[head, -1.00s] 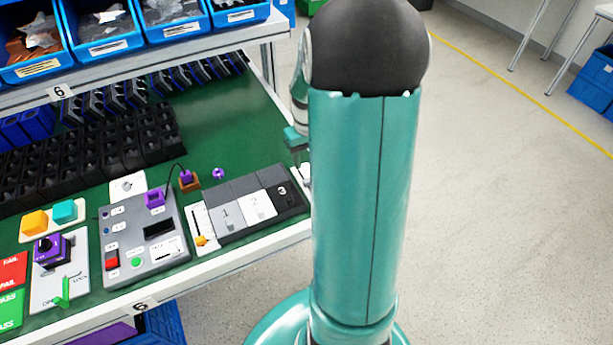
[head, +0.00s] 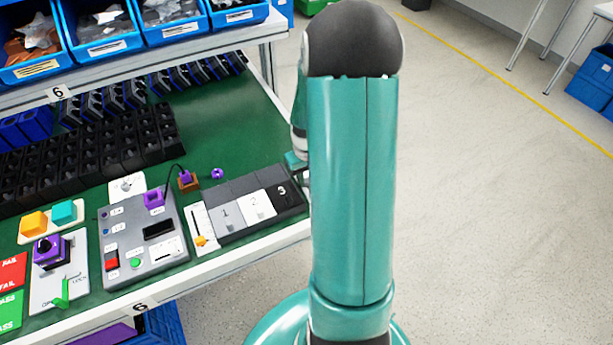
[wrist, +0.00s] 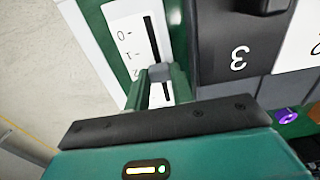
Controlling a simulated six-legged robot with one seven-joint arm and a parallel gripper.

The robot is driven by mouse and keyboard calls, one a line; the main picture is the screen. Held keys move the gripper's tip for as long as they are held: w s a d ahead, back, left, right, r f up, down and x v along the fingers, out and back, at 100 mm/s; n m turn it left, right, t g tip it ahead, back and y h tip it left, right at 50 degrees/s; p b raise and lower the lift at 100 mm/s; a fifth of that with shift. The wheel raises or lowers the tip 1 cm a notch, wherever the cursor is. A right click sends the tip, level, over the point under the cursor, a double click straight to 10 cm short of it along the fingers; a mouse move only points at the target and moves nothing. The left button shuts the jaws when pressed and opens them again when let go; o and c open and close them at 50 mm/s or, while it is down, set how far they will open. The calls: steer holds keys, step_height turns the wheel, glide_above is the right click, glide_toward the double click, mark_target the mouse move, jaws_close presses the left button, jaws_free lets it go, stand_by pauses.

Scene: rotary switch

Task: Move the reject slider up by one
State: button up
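The reject slider's white panel (wrist: 128,45) shows in the wrist view, with a dark slot and printed marks along one side. Its small grey knob (wrist: 160,73) stands in the slot beside the lowest mark in that picture. My gripper (wrist: 160,82) has one green finger on each side of the knob. The fingers are close to it, but I cannot tell whether they press on it. In the head view my gripper (head: 296,163) is mostly behind my arm, low by the bench's right end. The slider is hidden there.
A dark block marked 3 (head: 285,196) stands directly beside the slider. Another panel with an orange knob (head: 201,240) is left of the numbered blocks. A grey control box (head: 140,235) is further left. Open floor lies right of the bench.

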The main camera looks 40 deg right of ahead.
jaws_close()
steer(key=shift+w+d, duration=0.2)
steer(key=shift+w, duration=0.45)
steer(key=shift+w+d, duration=0.2)
steer(key=shift+w, duration=0.4)
steer(key=o, duration=0.8)
jaws_free()
steer(key=shift+r, duration=0.1)
step_height(320, 180, up, 14)
steer(key=shift+f, duration=0.15)
